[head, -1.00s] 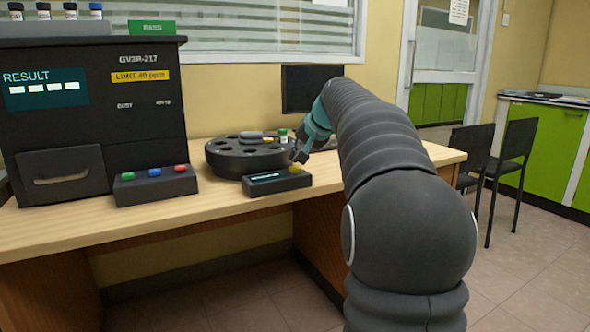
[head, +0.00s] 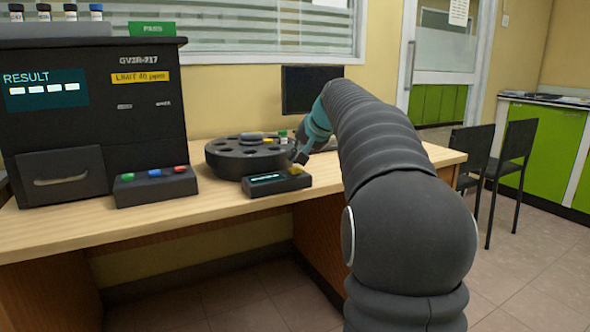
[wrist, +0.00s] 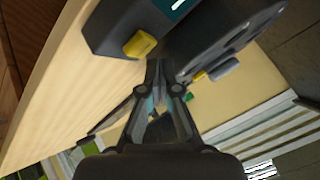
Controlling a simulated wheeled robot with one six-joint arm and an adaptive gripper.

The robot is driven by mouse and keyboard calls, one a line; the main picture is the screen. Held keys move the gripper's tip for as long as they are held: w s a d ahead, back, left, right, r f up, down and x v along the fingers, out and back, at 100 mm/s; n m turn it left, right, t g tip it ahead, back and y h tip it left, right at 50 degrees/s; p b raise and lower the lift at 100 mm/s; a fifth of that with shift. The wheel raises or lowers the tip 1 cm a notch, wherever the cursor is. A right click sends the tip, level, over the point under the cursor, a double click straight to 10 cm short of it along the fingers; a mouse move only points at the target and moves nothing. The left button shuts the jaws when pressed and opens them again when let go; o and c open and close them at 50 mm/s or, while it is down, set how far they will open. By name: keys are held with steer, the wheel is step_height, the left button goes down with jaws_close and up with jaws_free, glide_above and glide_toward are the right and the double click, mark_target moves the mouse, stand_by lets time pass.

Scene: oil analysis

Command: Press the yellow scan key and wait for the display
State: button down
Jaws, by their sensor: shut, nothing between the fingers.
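The small black scanner box (head: 277,182) stands near the table's front edge, with a lit display (head: 267,178) bearing a short pale line too small to read. Its yellow scan key (head: 296,170) is at the right end of the top. In the wrist view the yellow key (wrist: 140,44) is just ahead and left of my fingertips.
A round black carousel (head: 240,165) with a green-capped vial (head: 283,137) stands just behind the scanner. The large black analyser (head: 90,120) and a box with green, blue and red buttons (head: 155,188) stand at left. A dark monitor (head: 310,90) is behind.

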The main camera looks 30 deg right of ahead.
mark_target(297, 169)
steer(key=shift+f, duration=0.1)
steer(key=shift+f, duration=0.35)
steer(key=shift+f+b, duration=0.55)
steer(key=shift+b, duration=0.05)
stand_by(0.7)
steer(key=shift+r, duration=0.1)
steer(key=shift+r+p, duration=0.9)
steer(key=shift+p, duration=0.05)
step_height(297, 169, up, 5)
steer(key=p, duration=0.4)
steer(key=shift+p, duration=0.35)
stand_by(0.5)
